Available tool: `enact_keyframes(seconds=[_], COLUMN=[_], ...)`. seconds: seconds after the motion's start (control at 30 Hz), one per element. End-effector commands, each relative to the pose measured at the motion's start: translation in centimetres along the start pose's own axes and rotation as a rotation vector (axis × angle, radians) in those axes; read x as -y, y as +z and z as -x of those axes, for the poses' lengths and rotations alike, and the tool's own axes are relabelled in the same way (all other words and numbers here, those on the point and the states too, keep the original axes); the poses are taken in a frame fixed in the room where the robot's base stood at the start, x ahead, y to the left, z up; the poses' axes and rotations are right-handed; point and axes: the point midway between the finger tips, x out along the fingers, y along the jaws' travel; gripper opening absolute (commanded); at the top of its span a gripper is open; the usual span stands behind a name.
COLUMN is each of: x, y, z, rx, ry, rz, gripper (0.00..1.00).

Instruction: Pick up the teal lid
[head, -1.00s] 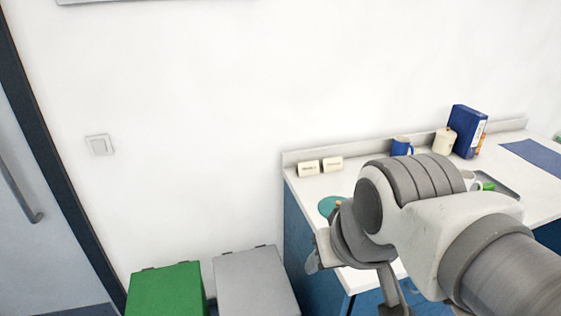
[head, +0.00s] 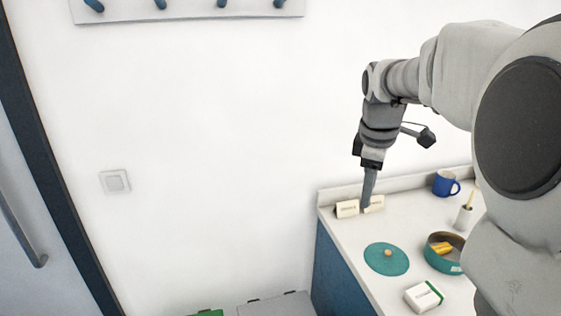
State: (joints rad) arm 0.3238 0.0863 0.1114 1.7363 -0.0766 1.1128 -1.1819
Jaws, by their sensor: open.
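The teal lid (head: 374,262) is a flat disc with a small light wooden knob (head: 388,253) at its middle. It lies on the white counter near the counter's left end. My gripper (head: 367,205) points down behind the lid in the picture, in front of a small cream sign. It holds nothing that I can see and is apart from the lid. Its fingers overlap from this side, so the gap between them does not show.
A teal pot (head: 432,262) with yellow things inside stands right of the lid. A white and green box (head: 424,296) is in front.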

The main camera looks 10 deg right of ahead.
Motion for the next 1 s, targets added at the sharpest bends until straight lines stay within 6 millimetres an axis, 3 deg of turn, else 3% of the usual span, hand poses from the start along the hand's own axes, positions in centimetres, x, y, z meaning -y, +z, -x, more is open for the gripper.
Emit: enact_keyframes(seconds=[0.03, 0.2, 0.5, 0.73, 0.87, 1.0], x=[-1.7, -6.5, -12.3, -13.6, -13.4, -12.7], y=[0.4, 2.0, 6.0, 7.8, 8.0, 8.0], z=[-1.3, -5.3, -12.9, -15.8, -17.3, -20.2], rx=[0.008, 0.014, -0.03, -0.058, -0.061, -0.062], ry=[-0.022, -0.088, -0.183, -0.211, -0.215, -0.218], rz=[0.057, 0.272, 0.593, 0.701, 0.714, 0.715], gripper=[0.59, 0.59, 0.59, 0.59, 0.59, 0.59])
